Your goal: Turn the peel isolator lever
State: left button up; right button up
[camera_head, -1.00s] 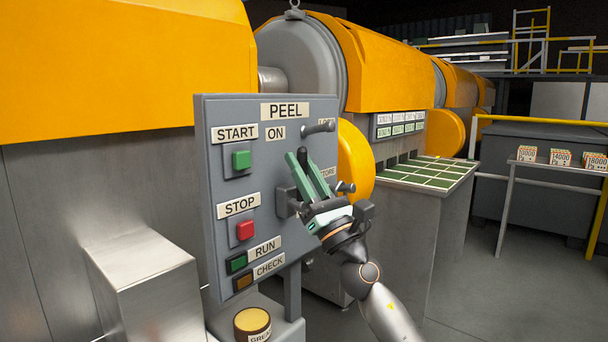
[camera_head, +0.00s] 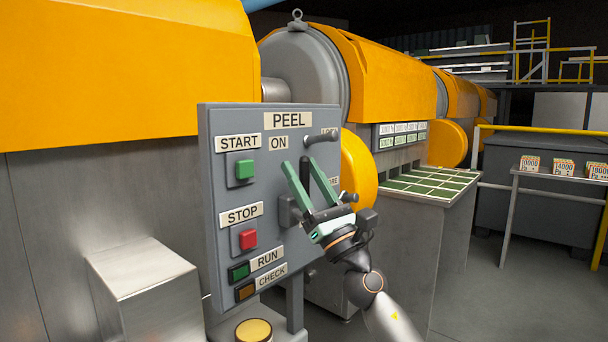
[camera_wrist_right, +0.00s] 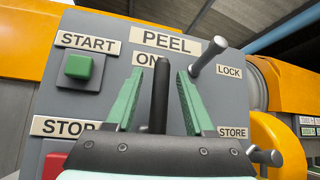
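The peel isolator lever is a black upright handle (camera_wrist_right: 160,95) under the ON label in the right wrist view, on the grey PEEL panel (camera_head: 212,190). In the head view the lever (camera_head: 304,168) is partly hidden by my right gripper. My right gripper (camera_head: 296,162) has its two green fingers spread, one on each side of the lever. The right wrist view shows this gripper (camera_wrist_right: 157,85) with gaps between the handle and both fingers. The lever's lower end is hidden behind the gripper body. My left gripper is not in view.
A metal pin (camera_wrist_right: 208,56) sticks out by the LOCK label, right of the fingers; another pin (camera_wrist_right: 265,156) is by STORE. The green START button (camera_head: 245,169) and red STOP button (camera_head: 248,239) lie to the left. A steel box (camera_head: 145,290) stands left of the panel.

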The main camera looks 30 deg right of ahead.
jog(key=shift+s+f, duration=0.2)
jog(key=shift+f, duration=0.25)
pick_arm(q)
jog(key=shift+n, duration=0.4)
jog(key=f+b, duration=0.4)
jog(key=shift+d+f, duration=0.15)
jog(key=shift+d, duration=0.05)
pick_arm(e)
jog(key=v, duration=1.1)
jog(key=shift+s, duration=0.3)
jog(key=shift+d+f, duration=0.1)
